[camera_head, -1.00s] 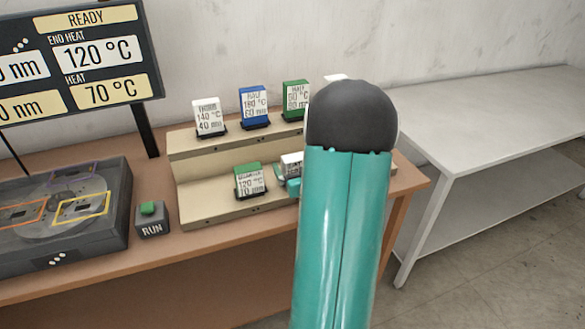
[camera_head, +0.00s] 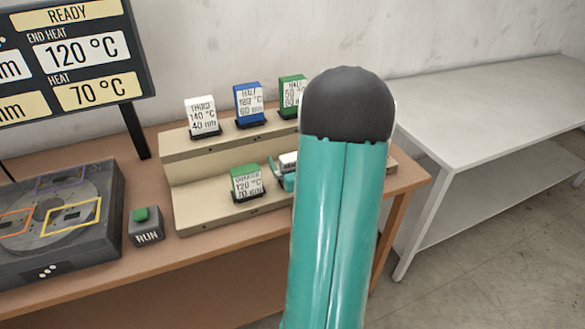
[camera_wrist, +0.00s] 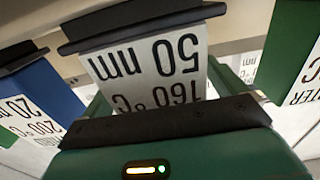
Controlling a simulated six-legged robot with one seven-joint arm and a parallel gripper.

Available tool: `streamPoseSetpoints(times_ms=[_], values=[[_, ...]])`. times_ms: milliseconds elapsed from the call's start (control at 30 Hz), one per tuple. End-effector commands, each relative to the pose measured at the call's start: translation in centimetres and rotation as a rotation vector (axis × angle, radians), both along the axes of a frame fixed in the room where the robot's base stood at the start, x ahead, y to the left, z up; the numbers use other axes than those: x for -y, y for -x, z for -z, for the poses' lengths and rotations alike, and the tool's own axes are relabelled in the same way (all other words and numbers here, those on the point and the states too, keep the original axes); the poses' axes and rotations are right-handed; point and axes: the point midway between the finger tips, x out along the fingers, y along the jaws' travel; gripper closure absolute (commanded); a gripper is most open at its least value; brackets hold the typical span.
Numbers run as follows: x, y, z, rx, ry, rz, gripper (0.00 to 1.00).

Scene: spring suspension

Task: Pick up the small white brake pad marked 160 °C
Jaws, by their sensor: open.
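In the head view only a sliver of a white pad (camera_head: 288,160) shows on the lower step beside my arm. My gripper (camera_head: 281,175) is open close at this pad, with teal finger parts showing beside it. In the wrist view the dark edge of my gripper (camera_wrist: 165,121) covers the pad's top end. Contact between fingers and pad cannot be told.
The green-topped 120 °C pad (camera_head: 246,183) stands close on the left; a blue pad (camera_wrist: 48,95) marked 200 °C flanks the other side. The upper step (camera_head: 225,143) holds white, blue and green pads. A RUN button box (camera_head: 146,231) stands left. The white table (camera_head: 490,115) is bare.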

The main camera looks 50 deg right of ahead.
Motion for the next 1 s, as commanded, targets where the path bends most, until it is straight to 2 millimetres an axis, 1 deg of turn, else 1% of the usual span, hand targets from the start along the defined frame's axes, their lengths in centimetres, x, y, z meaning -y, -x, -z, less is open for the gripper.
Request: streamPoseSetpoints(times_ms=[100, 133, 267, 300, 367, 400, 433, 767, 1000], values=[[0.0, 0.1, 0.0, 0.0, 0.0, 0.0, 0.04], [0.0, 0.1, 0.0, 0.0, 0.0, 0.0, 0.06], [-0.1, 0.1, 0.0, 0.0, 0.0, 0.0, 0.31], [-0.1, 0.1, 0.0, 0.0, 0.0, 0.0, 0.39], [0.0, 0.1, 0.0, 0.0, 0.0, 0.0, 0.51], [0.0, 0.1, 0.0, 0.0, 0.0, 0.0, 0.59], [0.0, 0.1, 0.0, 0.0, 0.001, 0.0, 0.61], [0.1, -0.2, -0.2, 0.0, 0.001, -0.001, 0.61], [0.2, -0.8, -1.3, 0.002, 0.005, -0.002, 0.61]])
